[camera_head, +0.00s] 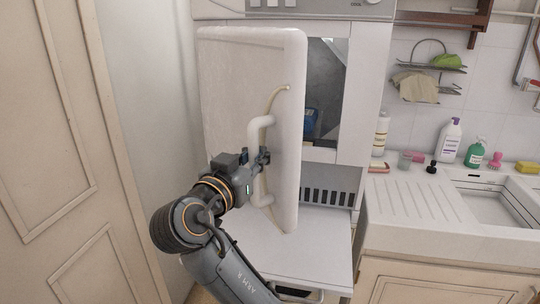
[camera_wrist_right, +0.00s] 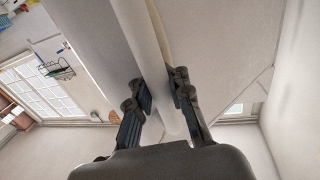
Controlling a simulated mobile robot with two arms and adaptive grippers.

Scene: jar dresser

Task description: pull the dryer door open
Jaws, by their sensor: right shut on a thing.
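The white dryer door (camera_head: 235,85) stands swung partly open, hinged on the left, with the dark drum opening (camera_head: 325,95) showing to its right. A white bar handle (camera_head: 254,135) runs down the door near its free edge. My right gripper (camera_head: 264,158) is shut on the handle around its lower half. In the right wrist view the handle (camera_wrist_right: 157,50) runs between the two fingers of my right gripper (camera_wrist_right: 164,95). Something blue (camera_head: 311,121) shows inside the dryer. My left gripper is not in view.
A white surface (camera_head: 310,250) lies below the door. A sink counter (camera_head: 420,215) at the right holds a white bottle (camera_head: 449,142), a green bottle (camera_head: 475,153) and small items. A panelled door (camera_head: 75,150) is at the left, with a bare wall behind the dryer door.

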